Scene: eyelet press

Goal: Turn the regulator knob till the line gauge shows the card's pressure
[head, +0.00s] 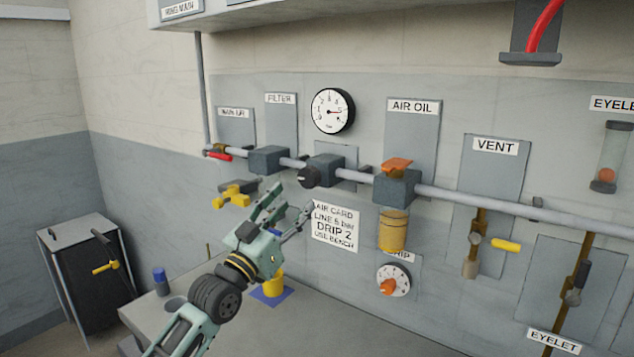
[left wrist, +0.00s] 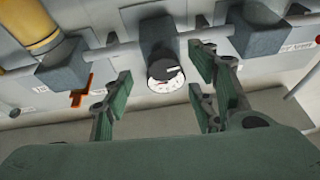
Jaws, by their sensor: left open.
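The black regulator knob (head: 309,177) sits on the front of the grey regulator block (head: 327,168) on the pipe. Above it, the round white line gauge (head: 332,111) has its red needle pointing right. The card (head: 335,228) below reads "AIR CARD", a LINE pressure whose digit is unclear, and "DRIP 2". My left gripper (head: 293,200) is open and empty, below and in front of the knob, apart from it. In the left wrist view, the regulator block (left wrist: 157,35) and a white marked dial (left wrist: 166,82) show beyond the open fingers. My right gripper is not in view.
The filter block (head: 268,160) is left of the regulator; the air oil block (head: 396,187) with its orange handle is right. A yellow-handled valve (head: 232,196) is left of my gripper. The drip dial (head: 392,281) is lower right. A yellow cup (head: 273,284) stands on the bench.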

